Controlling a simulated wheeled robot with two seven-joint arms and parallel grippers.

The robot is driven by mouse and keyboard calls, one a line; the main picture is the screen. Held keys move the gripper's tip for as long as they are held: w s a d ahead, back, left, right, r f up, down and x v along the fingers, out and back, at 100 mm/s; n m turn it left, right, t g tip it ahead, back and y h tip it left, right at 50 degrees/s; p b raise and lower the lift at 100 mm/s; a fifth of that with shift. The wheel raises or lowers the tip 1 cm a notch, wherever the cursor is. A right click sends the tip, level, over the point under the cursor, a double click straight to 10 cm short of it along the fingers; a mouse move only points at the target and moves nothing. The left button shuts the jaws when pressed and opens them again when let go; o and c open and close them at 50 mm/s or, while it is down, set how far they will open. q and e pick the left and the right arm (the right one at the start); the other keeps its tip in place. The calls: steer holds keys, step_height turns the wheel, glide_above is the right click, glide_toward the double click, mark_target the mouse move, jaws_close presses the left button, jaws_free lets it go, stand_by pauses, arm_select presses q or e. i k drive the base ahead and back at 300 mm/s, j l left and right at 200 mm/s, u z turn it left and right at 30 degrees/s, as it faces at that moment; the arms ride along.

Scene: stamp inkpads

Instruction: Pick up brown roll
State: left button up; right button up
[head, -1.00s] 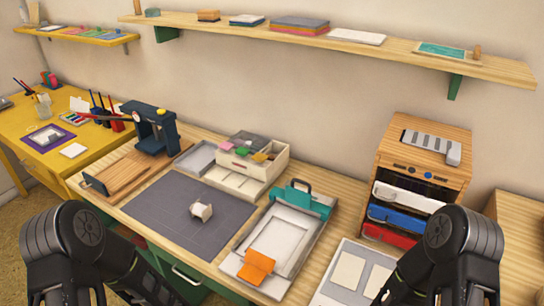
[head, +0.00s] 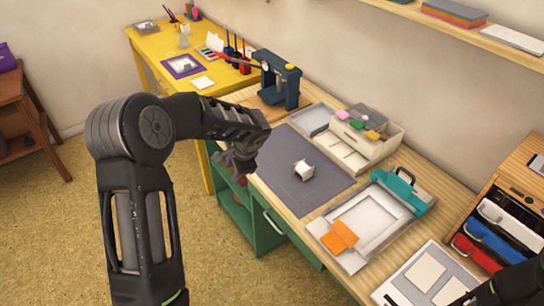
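I cannot make out a brown roll for certain in the head view. A small cream-coloured piece (head: 303,170), perhaps a roll or block, sits on the dark grey mat (head: 283,197) on the wooden workbench. My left gripper (head: 236,168) hangs at the left front edge of the bench, left of the mat and apart from the cream piece. Its fingers are dark and foreshortened, so their opening is unclear. Only a part of my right arm shows in the bottom right corner; its gripper is out of view.
A dark blue press (head: 290,88) stands at the bench's back left. A cream organiser box (head: 376,148) is behind the mat. A white frame tray (head: 362,222) with an orange piece (head: 338,238) lies to the right. A green cabinet (head: 236,222) is below the bench.

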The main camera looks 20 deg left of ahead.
mark_target(383, 138)
steer(key=i+j+z, duration=0.2)
steer(key=j+z, duration=0.25)
steer(key=i+j+z, duration=0.2)
steer(key=z, duration=0.25)
steer(key=j+z, duration=1.35)
steer(key=j, duration=0.15)
steer(key=k+j, duration=0.15)
